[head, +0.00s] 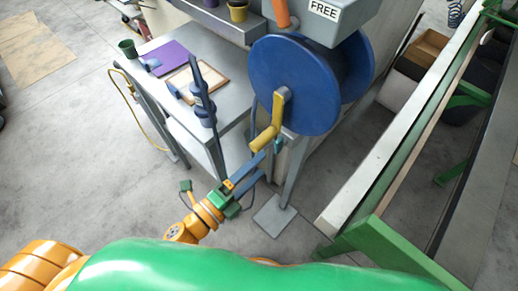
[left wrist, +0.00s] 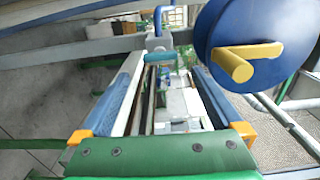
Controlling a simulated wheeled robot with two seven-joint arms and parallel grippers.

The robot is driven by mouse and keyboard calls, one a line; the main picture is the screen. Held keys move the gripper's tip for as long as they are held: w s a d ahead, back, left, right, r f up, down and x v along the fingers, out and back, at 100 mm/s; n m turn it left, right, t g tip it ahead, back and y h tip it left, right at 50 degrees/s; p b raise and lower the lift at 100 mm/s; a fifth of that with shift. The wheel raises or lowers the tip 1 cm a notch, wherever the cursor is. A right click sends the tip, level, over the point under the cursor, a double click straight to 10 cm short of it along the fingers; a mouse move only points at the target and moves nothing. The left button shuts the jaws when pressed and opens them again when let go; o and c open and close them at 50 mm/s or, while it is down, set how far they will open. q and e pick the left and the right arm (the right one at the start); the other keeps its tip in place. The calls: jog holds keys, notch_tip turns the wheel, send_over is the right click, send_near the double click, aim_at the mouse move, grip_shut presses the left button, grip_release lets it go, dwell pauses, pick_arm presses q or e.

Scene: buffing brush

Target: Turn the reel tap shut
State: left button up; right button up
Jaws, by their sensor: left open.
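The tap's small teal handle (head: 278,145) shows just below the blue reel (head: 290,85) in the head view. In the left wrist view the teal handle (left wrist: 160,59) lies crosswise under a bluish-grey pipe bend, between the lines of my fingertips. My left gripper (head: 259,166) is open and empty, just below and left of the handle. Its two blue fingers (left wrist: 165,75) point toward the handle, apparently short of it. The reel's yellow crank (head: 265,138) hangs close above the fingertips, and it also shows at right in the left wrist view (left wrist: 235,66). My right gripper is not in view.
A grey workbench (head: 165,88) with a purple sheet (head: 166,58) and a wooden tray (head: 188,93) stands at left. A grey box marked FREE (head: 345,15) sits above the reel. A green-framed conveyor (head: 375,245) runs along the right.

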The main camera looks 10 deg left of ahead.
pick_arm(q)
jog(key=s+a+f+n+g+y, duration=0.25)
jog(key=a+f+n, duration=0.2)
jog(key=f, duration=0.45)
jog(key=s+a+f+n+g+y, duration=0.2)
jog(key=s+a+f+n+y, duration=0.15)
jog(key=f+n, duration=0.45)
jog(key=s+a+f+n+g+y, duration=0.2)
jog(key=a+f+n+g+y, duration=0.1)
jog(key=f, duration=0.8)
jog(key=s+a+f+n+g, duration=0.1)
jog(key=s+f+n+g, duration=0.2)
jog(key=s, duration=0.5)
jog(key=s+a+f+n+g+y, duration=0.1)
jog(key=s+a+f+n+g, duration=0.1)
jog(key=s, duration=0.6)
notch_tip(320, 180, down, 3)
jog(key=shift+s+a+r+n+g+y, duration=0.15)
jog(key=shift+s+n+g+y, duration=0.3)
jog(key=shift+n, duration=0.8)
